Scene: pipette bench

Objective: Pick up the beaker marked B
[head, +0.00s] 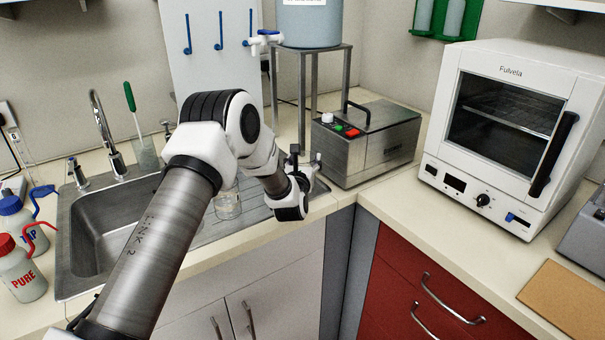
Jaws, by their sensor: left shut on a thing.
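My left gripper (304,164) is at the right end of the sink's drainboard, by the front left of the steel box. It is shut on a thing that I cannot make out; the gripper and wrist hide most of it. A clear glass beaker (228,204) stands on the drainboard, left of the gripper and partly behind my left arm. I can read no letter on it. Another glass vessel (146,156) with a green-handled brush stands behind the sink. No mark B is readable. My right gripper is not in view.
The sink (92,238) is at left, with wash bottles (20,270) beside it. A steel box (372,142) with buttons and a metal stand (312,52) are behind the gripper. A white oven (515,120) is at right.

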